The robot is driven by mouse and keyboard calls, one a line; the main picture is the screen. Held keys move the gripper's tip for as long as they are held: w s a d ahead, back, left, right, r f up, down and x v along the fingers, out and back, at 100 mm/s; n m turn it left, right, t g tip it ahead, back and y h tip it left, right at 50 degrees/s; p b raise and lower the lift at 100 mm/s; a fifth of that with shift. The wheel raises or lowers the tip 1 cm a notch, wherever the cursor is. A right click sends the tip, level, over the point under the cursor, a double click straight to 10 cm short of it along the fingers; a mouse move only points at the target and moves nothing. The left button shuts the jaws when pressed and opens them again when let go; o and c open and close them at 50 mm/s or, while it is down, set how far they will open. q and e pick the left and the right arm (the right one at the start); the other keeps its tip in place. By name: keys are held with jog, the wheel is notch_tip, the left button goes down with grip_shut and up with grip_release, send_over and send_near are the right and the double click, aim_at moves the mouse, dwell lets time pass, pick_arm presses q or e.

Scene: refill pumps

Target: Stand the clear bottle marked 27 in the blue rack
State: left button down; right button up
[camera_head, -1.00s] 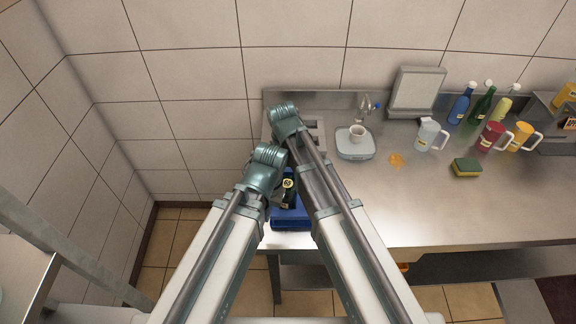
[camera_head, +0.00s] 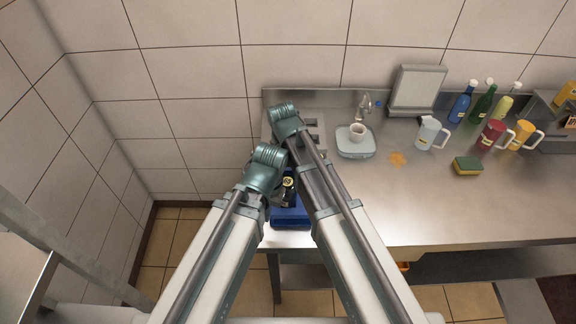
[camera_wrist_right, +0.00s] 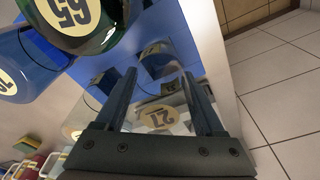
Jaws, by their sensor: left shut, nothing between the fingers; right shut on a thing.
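The clear bottle marked 27 (camera_wrist_right: 160,117) is between the fingers of my right gripper (camera_wrist_right: 163,90), which is shut on it; its round cream label shows in the right wrist view. The blue rack (camera_head: 290,221) stands at the left end of the counter, partly hidden by my arms. Its shiny blue surface (camera_wrist_right: 190,52) is just beyond the fingers in the wrist view. I cannot tell whether the bottle touches the rack. My left gripper (camera_head: 266,167) is shut and empty beside the rack; its fingertips are hard to make out.
A dark green bottle marked 65 (camera_wrist_right: 80,18) and a blue bottle (camera_wrist_right: 22,70) are close beside my right gripper.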

jog(key=shift+f, duration=0.15)
jog(key=o, duration=1.5)
notch_tip(320, 180, up, 9)
jog(key=p, duration=0.9)
